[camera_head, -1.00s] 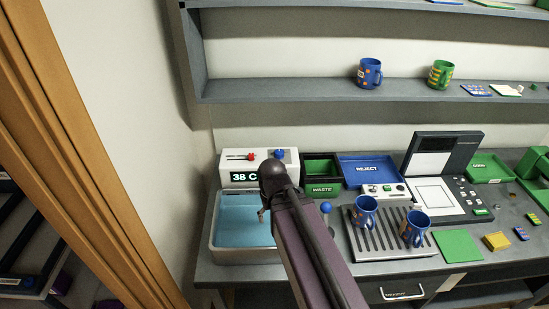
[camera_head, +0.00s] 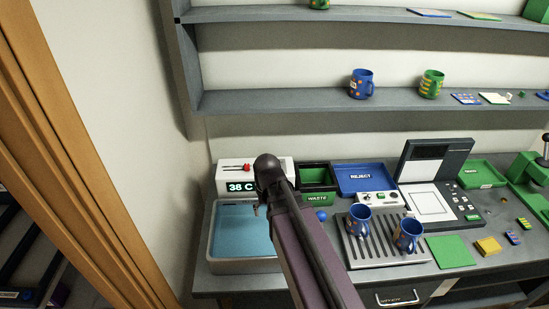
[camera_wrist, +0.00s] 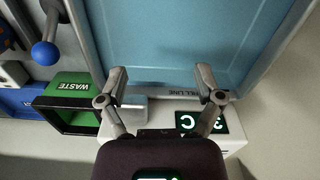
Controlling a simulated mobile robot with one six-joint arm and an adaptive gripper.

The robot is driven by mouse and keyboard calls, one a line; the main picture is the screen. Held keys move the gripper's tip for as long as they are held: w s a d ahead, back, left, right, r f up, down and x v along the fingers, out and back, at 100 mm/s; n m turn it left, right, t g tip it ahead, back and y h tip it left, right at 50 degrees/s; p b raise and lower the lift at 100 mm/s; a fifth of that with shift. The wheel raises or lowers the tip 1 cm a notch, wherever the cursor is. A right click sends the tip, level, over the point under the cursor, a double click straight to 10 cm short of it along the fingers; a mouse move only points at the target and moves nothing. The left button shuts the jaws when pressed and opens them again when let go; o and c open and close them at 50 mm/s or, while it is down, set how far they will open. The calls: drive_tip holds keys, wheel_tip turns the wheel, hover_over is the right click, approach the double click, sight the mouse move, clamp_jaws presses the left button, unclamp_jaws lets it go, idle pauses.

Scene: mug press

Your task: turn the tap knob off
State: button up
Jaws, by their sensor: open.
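My gripper (camera_wrist: 161,84) is open and empty, fingers apart above the basin's unit-side edge. I cannot tell any contact.
The green WASTE bin (camera_head: 322,197) and blue REJECT tray (camera_head: 360,178) sit right of the unit. A blue ball-topped lever (camera_wrist: 45,53) is near the basin. Two blue mugs stand on a slatted rack (camera_head: 358,252). A wall shelf (camera_head: 300,100) runs above.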

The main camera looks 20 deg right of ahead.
drive_tip(key=w+d+r+m+p, duration=0.4)
drive_tip(key=w+r+p, duration=0.3)
drive_tip(key=w, duration=0.3)
drive_tip(key=w+d+r+m+p, duration=0.5)
drive_tip(key=w+r+p, duration=0.2)
drive_tip(key=w, duration=0.4)
drive_tip(key=shift+r, duration=0.7)
drive_tip(key=shift+f, duration=0.2)
wheel_tip(320, 180, down, 14)
drive_tip(key=b, duration=1.3)
drive_tip(key=shift+r+b, duration=0.25)
drive_tip(key=shift+b, duration=0.1)
drive_tip(key=shift+s, duration=0.1)
drive_tip(key=c, duration=1.2)
